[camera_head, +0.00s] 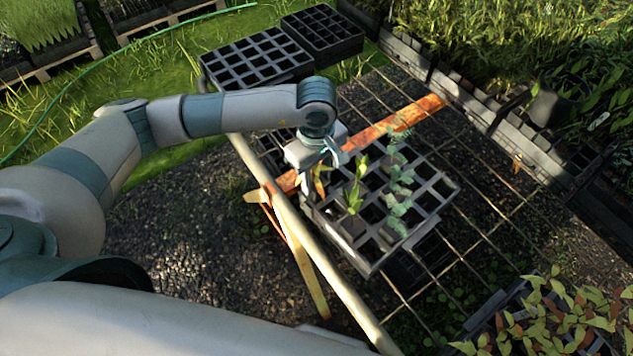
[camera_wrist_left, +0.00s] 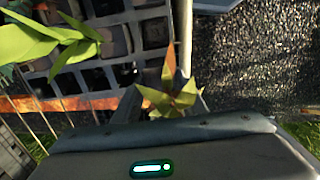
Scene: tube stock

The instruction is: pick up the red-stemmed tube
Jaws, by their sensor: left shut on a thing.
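The red-stemmed tube's plant (camera_head: 320,178), with orange-red and yellow-green leaves, is at the left edge of a grey cell tray. My left gripper (camera_head: 318,163) is above and around it, shut on the tube. In the left wrist view the plant's leaves (camera_wrist_left: 172,92) stand up between the fingers of my left gripper (camera_wrist_left: 168,108). The tube body below the leaves is hidden, so I cannot tell whether it is clear of its cell. My right gripper is not in view.
The cell tray (camera_head: 437,190) rests on a wire mesh bench. It also holds a yellow-green plant (camera_head: 355,188) and a tall blue-green plant (camera_head: 399,180), close to the right of my gripper. Empty black trays (camera_head: 257,58) lie behind. A pale rail (camera_head: 305,240) runs along the bench's left side.

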